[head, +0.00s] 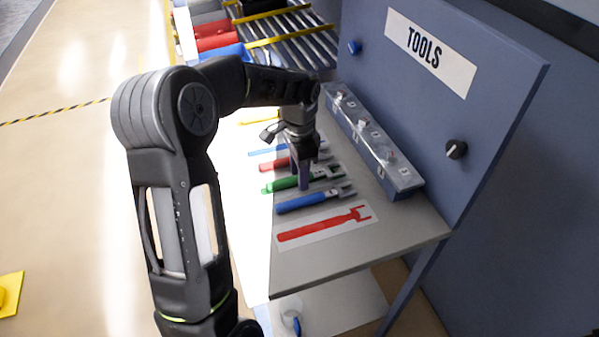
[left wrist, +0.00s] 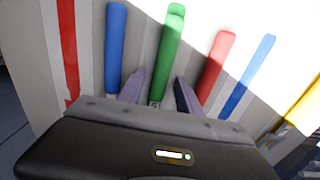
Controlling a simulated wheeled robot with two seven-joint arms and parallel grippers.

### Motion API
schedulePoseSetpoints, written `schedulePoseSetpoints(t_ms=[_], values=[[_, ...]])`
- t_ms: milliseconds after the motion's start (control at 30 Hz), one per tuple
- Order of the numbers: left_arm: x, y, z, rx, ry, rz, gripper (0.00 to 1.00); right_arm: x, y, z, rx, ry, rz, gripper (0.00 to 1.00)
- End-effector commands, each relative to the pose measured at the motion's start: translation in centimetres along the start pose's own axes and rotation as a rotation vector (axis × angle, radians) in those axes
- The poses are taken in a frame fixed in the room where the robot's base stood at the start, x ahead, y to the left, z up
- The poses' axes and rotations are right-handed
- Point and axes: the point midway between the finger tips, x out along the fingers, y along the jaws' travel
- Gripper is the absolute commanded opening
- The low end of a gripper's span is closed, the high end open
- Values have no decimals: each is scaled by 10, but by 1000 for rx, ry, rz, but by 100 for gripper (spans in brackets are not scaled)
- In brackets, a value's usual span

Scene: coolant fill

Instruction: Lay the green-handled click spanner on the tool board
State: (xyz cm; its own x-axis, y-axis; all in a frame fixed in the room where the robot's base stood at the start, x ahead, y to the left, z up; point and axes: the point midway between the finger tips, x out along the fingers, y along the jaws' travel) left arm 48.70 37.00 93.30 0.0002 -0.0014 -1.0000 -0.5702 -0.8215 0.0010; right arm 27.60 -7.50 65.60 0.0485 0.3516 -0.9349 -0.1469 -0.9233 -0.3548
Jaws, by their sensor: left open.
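The green-handled click spanner (head: 287,184) lies on the grey table in a row of spanners, its grey head toward the back panel. Its green handle (left wrist: 168,55) also shows in the left wrist view. My left gripper (head: 303,186) is over this spanner, open, fingers pointing down. In the left wrist view its fingers (left wrist: 160,92) stand on either side of the green handle's line, with no grip visible. The lower part of the spanner is hidden by the gripper body there. A white board with a red spanner shape (head: 325,228) lies at the table's near end. My right gripper is not in view.
A blue-handled spanner (head: 302,202) lies close beside the green one on the near side, a red-handled one (head: 273,164) on the far side. A grey box strip (head: 375,150) runs along the upright panel (head: 480,110) marked TOOLS.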

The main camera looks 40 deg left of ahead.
Motion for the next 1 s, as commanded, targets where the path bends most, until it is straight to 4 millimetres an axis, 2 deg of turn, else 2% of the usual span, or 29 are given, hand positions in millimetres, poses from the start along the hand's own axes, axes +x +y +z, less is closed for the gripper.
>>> schedulePoseSetpoints(t_ms=[267, 367, 733, 867, 1000], values=[[-13, -1, -1, 0, 3, -3, 41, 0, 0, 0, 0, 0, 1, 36], [-27, -1, -1, 0, 3, -4, 41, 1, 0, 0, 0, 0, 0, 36], [-102, -1, -1, 0, 4, -3, 41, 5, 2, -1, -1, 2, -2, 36], [-118, 0, -1, 1, 2, -2, 41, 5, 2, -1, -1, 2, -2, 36], [-123, 0, 0, 1, 0, 0, 41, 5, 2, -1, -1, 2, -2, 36]])
